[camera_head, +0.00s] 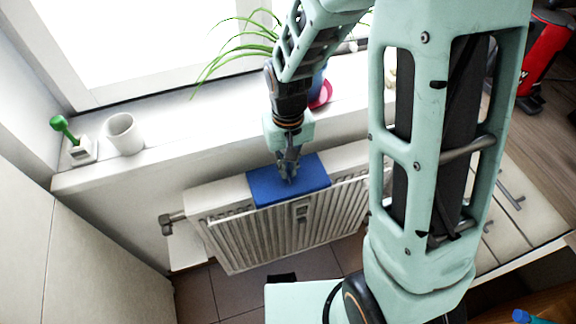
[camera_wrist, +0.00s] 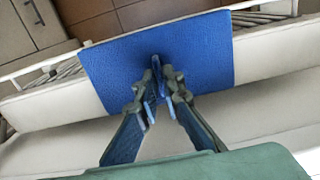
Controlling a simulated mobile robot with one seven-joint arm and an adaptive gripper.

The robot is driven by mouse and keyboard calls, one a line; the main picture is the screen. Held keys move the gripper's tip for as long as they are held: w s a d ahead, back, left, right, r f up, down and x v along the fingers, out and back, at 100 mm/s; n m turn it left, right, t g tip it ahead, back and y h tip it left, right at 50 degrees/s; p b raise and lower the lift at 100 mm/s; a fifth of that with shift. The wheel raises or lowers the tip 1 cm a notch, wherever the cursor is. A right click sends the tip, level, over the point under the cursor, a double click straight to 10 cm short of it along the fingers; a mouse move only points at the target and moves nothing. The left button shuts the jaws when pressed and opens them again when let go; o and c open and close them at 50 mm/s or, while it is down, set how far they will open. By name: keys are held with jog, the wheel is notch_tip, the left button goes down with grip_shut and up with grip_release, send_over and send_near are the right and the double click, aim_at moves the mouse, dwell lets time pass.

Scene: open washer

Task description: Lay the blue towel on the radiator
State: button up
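The blue towel (camera_head: 264,191) lies flat across the top of the white radiator (camera_head: 226,233), under the window sill. In the wrist view the towel (camera_wrist: 110,62) spans the radiator's top, with its far edge reaching past the front. My gripper (camera_head: 289,180) points down at the middle of the towel. In the wrist view its fingertips (camera_wrist: 161,70) are close together at the towel's surface and look shut on a small pinch of cloth. The fingers hide the cloth just between them.
The window sill (camera_head: 195,121) runs behind the radiator, bearing a white cup (camera_head: 124,134), a green-handled brush in a holder (camera_head: 70,137) and a leafy plant (camera_head: 243,43). A pipe valve (camera_head: 171,219) sticks out at the radiator's left. My arm covers the radiator's right end.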

jog(key=o, duration=0.4)
notch_tip(320, 180, up, 12)
jog(key=shift+r, duration=0.1)
dwell(0.4)
dwell(0.3)
